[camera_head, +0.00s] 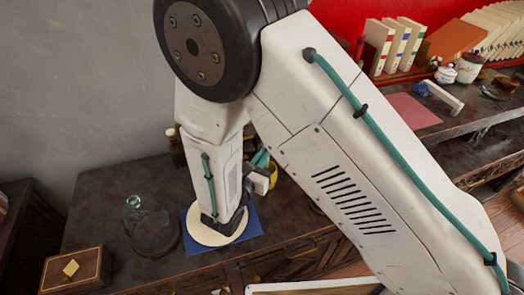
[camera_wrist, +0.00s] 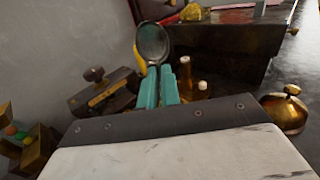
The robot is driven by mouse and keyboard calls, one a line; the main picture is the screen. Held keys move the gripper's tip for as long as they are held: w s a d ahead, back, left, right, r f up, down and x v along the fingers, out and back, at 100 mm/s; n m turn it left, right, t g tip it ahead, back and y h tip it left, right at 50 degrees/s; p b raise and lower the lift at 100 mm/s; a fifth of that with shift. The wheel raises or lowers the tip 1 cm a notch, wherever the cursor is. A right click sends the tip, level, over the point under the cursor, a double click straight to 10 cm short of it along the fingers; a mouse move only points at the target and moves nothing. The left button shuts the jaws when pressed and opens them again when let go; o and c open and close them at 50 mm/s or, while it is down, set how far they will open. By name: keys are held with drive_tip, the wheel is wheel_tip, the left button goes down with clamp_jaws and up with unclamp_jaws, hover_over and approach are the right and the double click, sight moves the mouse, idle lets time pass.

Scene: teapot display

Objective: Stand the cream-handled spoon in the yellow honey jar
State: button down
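In the wrist view a spoon's grey metal bowl (camera_wrist: 153,42) points up, just beyond the teal fingers of my gripper (camera_wrist: 158,86). The fingers are closed around the spoon below its bowl; the handle's cream colour is hidden. In the head view my gripper (camera_head: 261,158) is partly hidden by my arm, and the spoon cannot be made out. A yellow thing, probably the honey jar (camera_head: 272,175), shows just beside the gripper, mostly hidden. A yellow edge (camera_wrist: 139,60) also shows behind the spoon in the wrist view; I cannot tell whether it is the jar.
A cream round plate (camera_head: 200,232) on a blue mat (camera_head: 246,228) lies below my arm. A glass vessel (camera_head: 150,225) and a wooden box (camera_head: 75,268) stand left. Brown bottles (camera_wrist: 186,75) and a brass bell (camera_wrist: 285,110) show in the wrist view. Books (camera_head: 390,45) stand at back right.

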drive_tip(key=shift+f, duration=2.35)
drive_tip(key=c, duration=1.5)
unclamp_jaws()
drive_tip(key=shift+c, duration=0.2)
drive_tip(key=v, duration=0.7)
drive_tip(key=shift+s+a, duration=0.2)
drive_tip(key=shift+s, duration=0.15)
drive_tip(key=shift+f, duration=0.1)
